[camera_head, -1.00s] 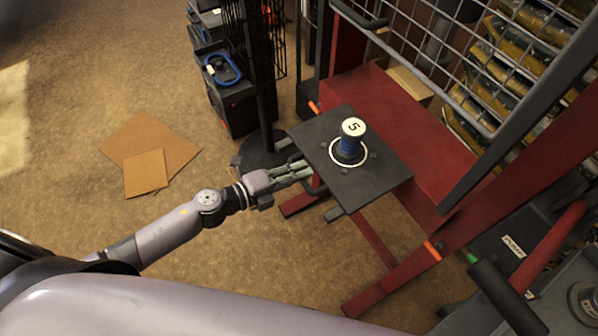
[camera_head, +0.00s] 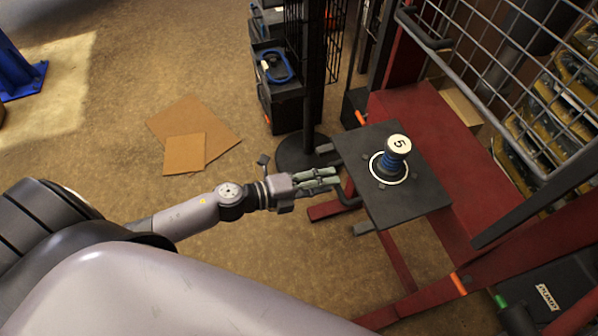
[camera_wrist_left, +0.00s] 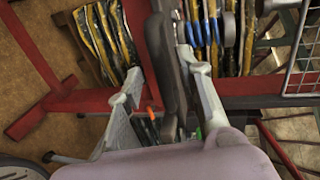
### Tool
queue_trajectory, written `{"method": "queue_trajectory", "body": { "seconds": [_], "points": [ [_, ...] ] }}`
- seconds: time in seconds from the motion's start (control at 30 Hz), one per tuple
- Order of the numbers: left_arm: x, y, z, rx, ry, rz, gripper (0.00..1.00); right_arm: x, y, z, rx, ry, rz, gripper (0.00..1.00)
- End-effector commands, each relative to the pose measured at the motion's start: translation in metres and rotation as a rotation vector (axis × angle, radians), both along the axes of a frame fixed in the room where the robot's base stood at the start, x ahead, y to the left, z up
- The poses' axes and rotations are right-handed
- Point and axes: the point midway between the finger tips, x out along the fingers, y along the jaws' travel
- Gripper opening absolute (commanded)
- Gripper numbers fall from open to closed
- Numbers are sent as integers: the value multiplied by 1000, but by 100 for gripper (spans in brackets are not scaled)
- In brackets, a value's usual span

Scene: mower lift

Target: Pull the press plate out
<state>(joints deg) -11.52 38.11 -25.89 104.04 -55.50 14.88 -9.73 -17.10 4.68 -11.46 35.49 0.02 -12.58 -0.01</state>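The press plate (camera_head: 418,197) is a dark square plate sticking out over the near edge of a red press frame (camera_head: 425,127). A blue-bodied cylinder with a white top marked 5 (camera_head: 397,148) stands on it. A dark handle (camera_head: 347,199) runs along the plate's left side. My left gripper (camera_head: 337,177) is at this handle. In the left wrist view its fingers (camera_wrist_left: 163,88) are apart, one on each side of a dark bar, with a visible gap on the left. Whether a finger touches the handle is hard to tell. My right gripper is out of view.
A black post on a round base (camera_head: 302,154) stands just behind my left gripper. Dark boxes (camera_head: 281,100) are stacked beyond it. Wire mesh (camera_head: 490,75) rises over the frame on the right. Flat cardboard (camera_head: 185,153) lies on otherwise open floor at left.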

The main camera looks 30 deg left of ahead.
Motion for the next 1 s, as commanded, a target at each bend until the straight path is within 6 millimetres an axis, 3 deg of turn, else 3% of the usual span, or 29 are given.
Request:
{"method": "queue_trajectory", "body": {
  "seconds": [0.2, 0.4, 1.0],
  "points": [
    [-33, 31, 8, 1, 5, 0, 33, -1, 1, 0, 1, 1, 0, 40],
    [-52, 51, 14, 1, 4, 0, 33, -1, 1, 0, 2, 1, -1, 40],
    [-61, 61, 18, 0, 0, 0, 33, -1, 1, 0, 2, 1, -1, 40]
  ]
}}
